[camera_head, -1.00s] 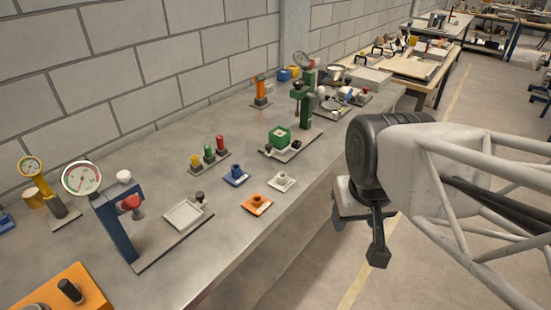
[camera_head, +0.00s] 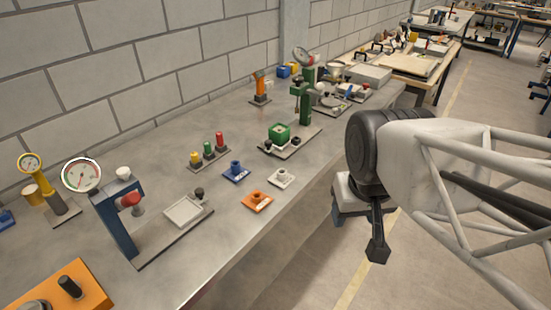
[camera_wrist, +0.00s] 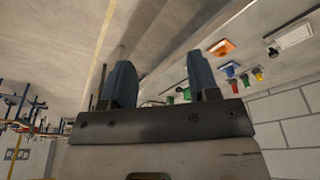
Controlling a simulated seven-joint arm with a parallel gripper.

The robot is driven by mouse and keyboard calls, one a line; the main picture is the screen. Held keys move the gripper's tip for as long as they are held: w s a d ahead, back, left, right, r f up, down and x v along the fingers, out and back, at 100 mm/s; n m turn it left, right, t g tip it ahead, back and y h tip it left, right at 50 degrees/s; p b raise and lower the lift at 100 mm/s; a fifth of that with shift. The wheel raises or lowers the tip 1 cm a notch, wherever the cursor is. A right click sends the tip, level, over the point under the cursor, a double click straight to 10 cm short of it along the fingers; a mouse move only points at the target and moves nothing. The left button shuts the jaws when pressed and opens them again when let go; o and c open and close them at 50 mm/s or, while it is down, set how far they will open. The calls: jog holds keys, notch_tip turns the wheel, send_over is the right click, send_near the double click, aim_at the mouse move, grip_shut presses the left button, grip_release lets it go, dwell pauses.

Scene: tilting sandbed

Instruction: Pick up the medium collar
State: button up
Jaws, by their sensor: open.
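Three small collar-like pieces sit on square plates on the grey bench: a blue one (camera_head: 236,171), an orange one (camera_head: 257,200) and a white one (camera_head: 282,178). I cannot tell which is the medium collar. The orange piece (camera_wrist: 221,47) and the blue piece (camera_wrist: 231,69) also show in the wrist view, beyond the fingers. My gripper (camera_head: 377,250) hangs to the right of the bench, over the floor, well apart from the pieces. In the wrist view its two blue fingers (camera_wrist: 161,78) are spread, with nothing between them.
A blue press with a gauge (camera_head: 114,218) and a white tray (camera_head: 183,211) stand at the left. Yellow, green and red pegs (camera_head: 208,150) stand behind the collars. A green block (camera_head: 279,133) and a green stand (camera_head: 307,90) are farther back. Bare bench (camera_head: 228,235) lies in front.

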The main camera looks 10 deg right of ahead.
jog(key=shift+w, duration=0.1)
dwell(0.3)
jog(key=m+t+y, duration=0.1)
jog(key=m+y, duration=1.2)
jog(key=m, duration=0.8)
send_near(282, 176)
jog(key=shift+w+a+f, duration=0.1)
jog(key=shift+w+a, duration=0.15)
jog(key=shift+w, duration=0.25)
jog(key=shift+w+a, duration=0.25)
jog(key=shift+w, duration=0.25)
jog(key=shift+x, duration=1.3)
jog(key=shift+a+f, duration=0.1)
jog(key=shift+a, duration=0.05)
